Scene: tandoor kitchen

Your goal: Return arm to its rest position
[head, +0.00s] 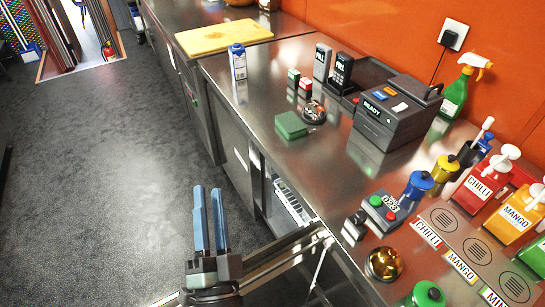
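My gripper (208,190) is at the lower left of the head view, with its two blue fingers pointing up the picture. A narrow gap shows between the fingers, and nothing is seen held between them. The gripper appears over the dark floor, to the left of the steel counter (265,105) and apart from the things on it. A metal-edged open panel or drawer (290,240) juts from the counter front, just right of my gripper. The part of it behind my gripper and arm is hidden.
The counter bears a carton (238,62), a green block (291,125), a dark READY machine (397,110), a button box (384,210) and sauce bottles (484,180). A cutting board (223,37) lies farther back. The grey floor (110,170) at left is clear.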

